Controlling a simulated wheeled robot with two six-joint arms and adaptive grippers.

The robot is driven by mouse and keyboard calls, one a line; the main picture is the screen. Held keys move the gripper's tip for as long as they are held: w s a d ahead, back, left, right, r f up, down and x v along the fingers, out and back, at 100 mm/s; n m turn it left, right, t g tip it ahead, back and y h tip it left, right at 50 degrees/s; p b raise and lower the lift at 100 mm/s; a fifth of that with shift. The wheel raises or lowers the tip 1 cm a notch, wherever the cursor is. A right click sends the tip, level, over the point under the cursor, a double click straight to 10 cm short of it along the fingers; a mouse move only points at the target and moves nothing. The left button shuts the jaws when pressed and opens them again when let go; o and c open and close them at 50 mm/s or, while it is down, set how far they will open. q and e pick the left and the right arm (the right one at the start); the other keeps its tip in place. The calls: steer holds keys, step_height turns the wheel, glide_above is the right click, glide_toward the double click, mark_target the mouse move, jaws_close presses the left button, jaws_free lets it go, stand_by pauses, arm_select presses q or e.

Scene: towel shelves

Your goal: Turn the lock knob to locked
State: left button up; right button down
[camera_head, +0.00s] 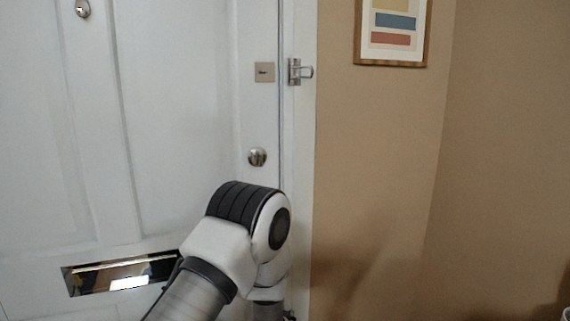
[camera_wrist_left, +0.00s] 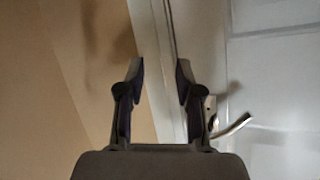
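On the white door (camera_head: 170,120) in the head view, a small square metal plate (camera_head: 264,72) carries a short dark horizontal piece. Below it is a round metal knob (camera_head: 257,157). I cannot tell for sure which is the lock knob. My left arm covers the door edge below the round knob, and its gripper is hidden there. In the left wrist view my left gripper (camera_wrist_left: 160,72) is open and empty, its fingers apart over the door frame strip. A curved metal lever handle (camera_wrist_left: 234,127) is beside the right finger, partly hidden by it. My right gripper is not in view.
A metal latch piece (camera_head: 298,72) is on the door frame beside the square plate. A mail slot (camera_head: 115,272) is low on the door. A tan wall (camera_head: 380,170) with a framed picture (camera_head: 392,32) is at right. The space before the wall looks clear.

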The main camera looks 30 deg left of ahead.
arm_select(q)
steer(key=w+a+r+n+t+y, duration=0.25)
steer(key=w+r, duration=0.35)
steer(key=r, duration=0.7)
steer(key=n+y, duration=0.6)
steer(key=y, duration=0.4)
glide_toward(261, 160)
steer(key=w+a+r, duration=0.1)
steer(key=a+r, duration=0.1)
steer(key=shift+m+h, duration=0.25)
steer(key=x, duration=0.4)
steer(key=p+x, duration=0.1)
steer(key=x, duration=0.2)
steer(key=shift+w+f, duration=0.15)
steer(key=shift+f, duration=0.15)
steer(key=shift+w, duration=0.15)
jaws_close()
